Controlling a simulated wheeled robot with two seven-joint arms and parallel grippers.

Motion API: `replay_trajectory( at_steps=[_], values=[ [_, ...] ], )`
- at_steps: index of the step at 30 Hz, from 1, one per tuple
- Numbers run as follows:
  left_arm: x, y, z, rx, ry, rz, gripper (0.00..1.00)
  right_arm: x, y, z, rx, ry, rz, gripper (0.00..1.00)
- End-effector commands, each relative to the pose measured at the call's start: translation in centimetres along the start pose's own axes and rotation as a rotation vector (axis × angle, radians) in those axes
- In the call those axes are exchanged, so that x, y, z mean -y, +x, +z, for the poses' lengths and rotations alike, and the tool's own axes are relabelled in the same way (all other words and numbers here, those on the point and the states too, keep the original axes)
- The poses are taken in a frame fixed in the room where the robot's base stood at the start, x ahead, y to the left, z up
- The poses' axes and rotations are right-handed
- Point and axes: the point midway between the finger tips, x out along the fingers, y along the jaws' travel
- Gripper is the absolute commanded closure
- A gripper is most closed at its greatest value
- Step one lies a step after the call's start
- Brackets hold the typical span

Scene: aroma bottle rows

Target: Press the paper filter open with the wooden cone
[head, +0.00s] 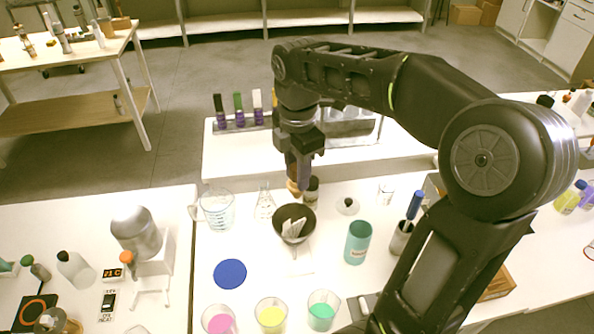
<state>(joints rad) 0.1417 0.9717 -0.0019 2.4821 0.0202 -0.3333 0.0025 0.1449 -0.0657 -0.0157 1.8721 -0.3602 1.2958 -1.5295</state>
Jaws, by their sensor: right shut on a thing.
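My right gripper (302,176) hangs pointing down above the middle of the table, in the head view. It is shut on a tan wooden piece, which I take to be the wooden cone (293,188); the fingers hide most of it. Just below and in front stands a dark round funnel or bowl (279,214). The white folded paper filter (293,228) sits inside it. The wooden piece shows above the far rim of the bowl; I cannot tell whether they touch. My left gripper is not in view.
A glass measuring jug (216,209) and a flask (265,204) stand left of the bowl. A dark-capped bottle (312,190) is close behind it. A teal cup (358,243) stands to the right, a blue disc (230,273) and several coloured cups in front.

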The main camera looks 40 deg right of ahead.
Motion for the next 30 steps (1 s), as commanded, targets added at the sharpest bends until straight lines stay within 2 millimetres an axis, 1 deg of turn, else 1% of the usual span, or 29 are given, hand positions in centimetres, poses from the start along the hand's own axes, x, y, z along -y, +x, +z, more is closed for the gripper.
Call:
replay_trajectory(
  at_steps=[5, 11, 17, 24, 30],
  values=[
    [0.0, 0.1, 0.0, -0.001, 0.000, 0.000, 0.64, 0.0, 0.2, 0.0, 0.000, 0.001, 0.000, 1.00],
    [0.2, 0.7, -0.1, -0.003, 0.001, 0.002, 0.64, 0.0, 1.4, 0.0, 0.000, 0.001, 0.000, 1.00],
    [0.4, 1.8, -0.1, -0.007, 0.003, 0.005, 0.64, 0.0, 3.3, 0.0, 0.000, 0.002, -0.001, 1.00],
    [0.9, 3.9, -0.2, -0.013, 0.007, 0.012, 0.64, 0.0, 6.1, 0.0, 0.000, 0.002, 0.000, 1.00],
    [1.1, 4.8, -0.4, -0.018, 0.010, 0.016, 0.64, 0.0, 7.5, 0.0, 0.000, 0.001, 0.001, 1.00]
  ],
)
